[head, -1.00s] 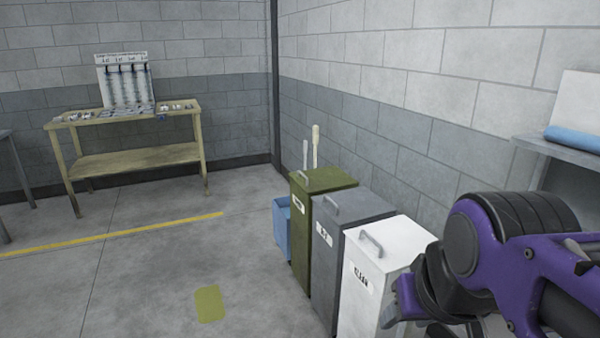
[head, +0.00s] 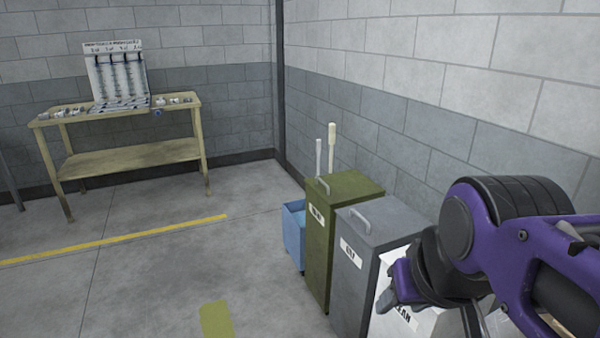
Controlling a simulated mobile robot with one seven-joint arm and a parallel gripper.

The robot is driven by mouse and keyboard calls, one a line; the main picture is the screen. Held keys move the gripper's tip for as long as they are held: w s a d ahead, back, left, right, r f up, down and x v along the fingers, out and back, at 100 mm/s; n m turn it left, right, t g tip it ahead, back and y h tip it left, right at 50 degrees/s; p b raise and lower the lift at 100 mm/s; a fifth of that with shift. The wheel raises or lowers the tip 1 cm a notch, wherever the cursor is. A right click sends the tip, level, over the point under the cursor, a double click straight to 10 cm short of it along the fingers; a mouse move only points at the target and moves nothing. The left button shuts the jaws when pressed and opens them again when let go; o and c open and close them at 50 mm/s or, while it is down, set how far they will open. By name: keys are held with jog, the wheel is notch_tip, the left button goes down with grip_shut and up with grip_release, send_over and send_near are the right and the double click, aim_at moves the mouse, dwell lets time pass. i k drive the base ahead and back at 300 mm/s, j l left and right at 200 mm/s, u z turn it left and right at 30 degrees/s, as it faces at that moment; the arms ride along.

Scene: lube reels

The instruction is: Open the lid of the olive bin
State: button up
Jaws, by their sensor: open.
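The olive bin (head: 319,255) stands upright against the right wall, between a blue bin and a grey bin. A white label is on the bin's front. My gripper (head: 392,290) is at the lower right, in front of the white bin in the picture. It is open, apart from the olive bin, and partly hidden by my purple and black arm.
The grey bin (head: 352,275) and white bin (head: 400,318) stand nearer in the same row. The blue bin (head: 293,233) is beyond. Two upright handles (head: 332,150) rise behind the olive bin. A workbench (head: 125,160) stands at the back left. Floor left of the bins is clear.

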aim_at(349, 185)
jog(key=i+j, duration=0.4)
jog(key=i, duration=0.15)
jog(key=i+j, duration=0.4)
jog(key=i, duration=0.2)
jog(key=i+j, duration=0.4)
jog(key=i, duration=0.15)
jog(key=i+j+z, duration=0.4)
jog(key=i+j, duration=0.2)
